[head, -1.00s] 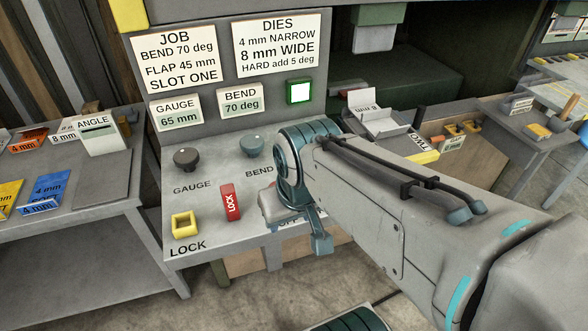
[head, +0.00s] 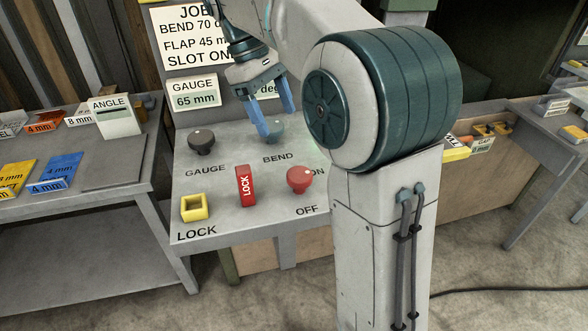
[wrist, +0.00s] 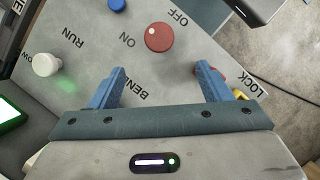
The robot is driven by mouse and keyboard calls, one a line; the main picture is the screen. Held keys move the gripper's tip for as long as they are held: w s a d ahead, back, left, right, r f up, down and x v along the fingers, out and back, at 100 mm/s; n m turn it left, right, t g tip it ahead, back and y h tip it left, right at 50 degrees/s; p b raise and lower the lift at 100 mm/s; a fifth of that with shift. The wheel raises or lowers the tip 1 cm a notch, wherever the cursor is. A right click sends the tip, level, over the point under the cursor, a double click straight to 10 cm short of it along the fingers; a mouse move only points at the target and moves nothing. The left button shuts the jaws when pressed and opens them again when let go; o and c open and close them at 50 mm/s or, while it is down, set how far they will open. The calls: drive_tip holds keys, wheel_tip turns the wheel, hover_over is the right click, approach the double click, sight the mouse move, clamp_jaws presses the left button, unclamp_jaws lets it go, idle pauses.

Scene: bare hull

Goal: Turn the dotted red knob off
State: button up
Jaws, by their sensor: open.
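The red knob (head: 300,179) is a round cap with a small pale dot, on the sloped panel between the ON and OFF labels. My gripper (head: 276,124) is open and empty, with blue fingers pointing down over the BEND knob, behind and left of the red knob. In the wrist view my gripper (wrist: 162,70) shows its two fingers spread, apart from the red knob.
A grey-teal BEND knob (head: 274,131) is partly behind my fingers. A dark GAUGE knob (head: 202,141), a red LOCK piece (head: 245,185) and a yellow square socket (head: 194,208) share the panel. A white knob (wrist: 46,64) stands by RUN.

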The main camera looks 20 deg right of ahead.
sight(299, 173)
drive_tip(key=b+x, duration=0.1)
drive_tip(key=x, duration=1.2)
drive_tip(key=shift+f, duration=0.3)
drive_tip(key=c, duration=1)
